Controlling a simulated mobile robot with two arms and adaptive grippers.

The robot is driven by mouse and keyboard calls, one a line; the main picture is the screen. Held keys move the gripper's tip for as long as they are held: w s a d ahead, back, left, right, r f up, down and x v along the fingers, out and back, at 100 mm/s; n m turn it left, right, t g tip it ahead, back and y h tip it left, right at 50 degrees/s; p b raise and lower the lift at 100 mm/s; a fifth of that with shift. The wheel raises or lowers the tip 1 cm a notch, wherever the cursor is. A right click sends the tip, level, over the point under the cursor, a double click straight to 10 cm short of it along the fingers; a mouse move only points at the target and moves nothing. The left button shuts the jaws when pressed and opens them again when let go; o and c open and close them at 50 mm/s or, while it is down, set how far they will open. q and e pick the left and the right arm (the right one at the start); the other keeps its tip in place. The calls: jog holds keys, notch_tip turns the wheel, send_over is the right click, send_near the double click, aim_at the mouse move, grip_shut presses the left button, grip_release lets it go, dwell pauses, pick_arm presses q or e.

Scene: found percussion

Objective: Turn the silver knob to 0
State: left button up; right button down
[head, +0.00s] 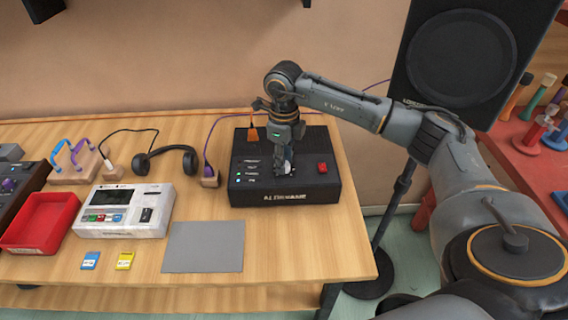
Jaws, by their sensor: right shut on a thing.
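The black box (312,189) with a row of small green lights and a red button (322,168) stands near the right end of the wooden table. The silver knob (284,169) is on its top, mostly hidden by my right gripper. My right gripper (284,160) points down from above and is shut on the knob. The knob's pointer and any scale numbers are too small or covered to read. My left gripper is not in view.
A grey mat (203,247) lies in front of the box. To the left are a white device (122,209), headphones (167,160), a red tray (42,222) and two small cards. A big speaker (468,55) stands at right.

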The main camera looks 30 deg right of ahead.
jog(key=n+b, duration=0.2)
jog(key=n, duration=0.3)
jog(key=shift+w+r+n, duration=0.1)
jog(key=shift+n, duration=0.2)
dwell(0.4)
jog(key=c, duration=1)
grip_release()
jog(key=shift+c, duration=0.2)
notch_tip(320, 180, up, 12)
